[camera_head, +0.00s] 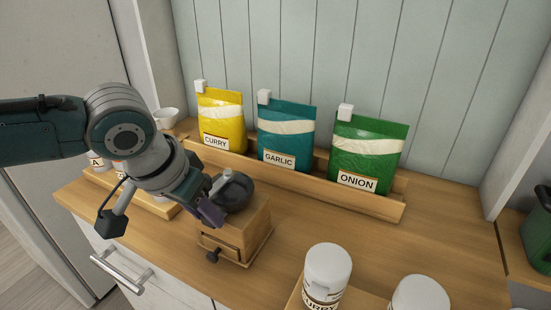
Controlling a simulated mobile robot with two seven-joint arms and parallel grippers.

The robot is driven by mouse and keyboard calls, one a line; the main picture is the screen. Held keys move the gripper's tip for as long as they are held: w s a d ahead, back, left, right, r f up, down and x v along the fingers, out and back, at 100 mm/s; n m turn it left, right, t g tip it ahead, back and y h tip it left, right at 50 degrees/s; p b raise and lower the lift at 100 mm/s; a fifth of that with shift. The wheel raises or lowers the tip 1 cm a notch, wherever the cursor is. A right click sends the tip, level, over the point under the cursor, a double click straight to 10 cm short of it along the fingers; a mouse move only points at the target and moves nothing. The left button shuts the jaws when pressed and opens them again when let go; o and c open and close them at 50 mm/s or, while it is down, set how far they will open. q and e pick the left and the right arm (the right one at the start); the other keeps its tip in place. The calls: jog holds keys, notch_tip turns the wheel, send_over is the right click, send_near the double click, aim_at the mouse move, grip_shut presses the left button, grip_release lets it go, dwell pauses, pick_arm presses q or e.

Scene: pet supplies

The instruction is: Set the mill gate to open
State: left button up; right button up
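The mill (240,220) is a wooden box with a dark rounded top and a small drawer with a dark knob at its front. It stands on the wooden counter left of centre. My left gripper (214,203) is at the left side of the mill's dark top, very close to it. I cannot tell whether it touches. The gripper and wrist hide part of the mill's upper left, and the finger gap does not show clearly. I cannot make out the gate or its setting. My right gripper is not in view.
A wooden rack (290,180) behind the mill holds curry (222,120), garlic (286,133) and onion (368,153) bags. White-lidded jars (327,268) stand at the front right. A small white bowl (167,118) is at the back left. The counter's right part (440,230) is clear.

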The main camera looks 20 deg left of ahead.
pick_arm(q)
grip_shut()
dwell(0.9)
